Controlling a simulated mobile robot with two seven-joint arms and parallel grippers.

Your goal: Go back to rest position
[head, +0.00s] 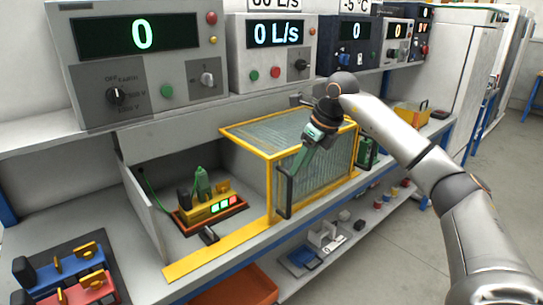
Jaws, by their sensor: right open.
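My right arm (405,130) comes in from the right and reaches across the front of the workbench. Its dark gripper (303,158) points down and to the left, open, near the front corner of a yellow-framed clear cover (325,180). A dark upright handle (286,196) on the cover is just below and left of the gripper. I cannot tell whether the fingers touch it. My left gripper is not in view.
Left of the cover, an open bay holds a yellow and orange charger (212,207) with a green item (203,184). Display units (140,60) line the shelf above. Red and blue devices (65,285) sit at the lower left. Open floor (410,250) lies at right.

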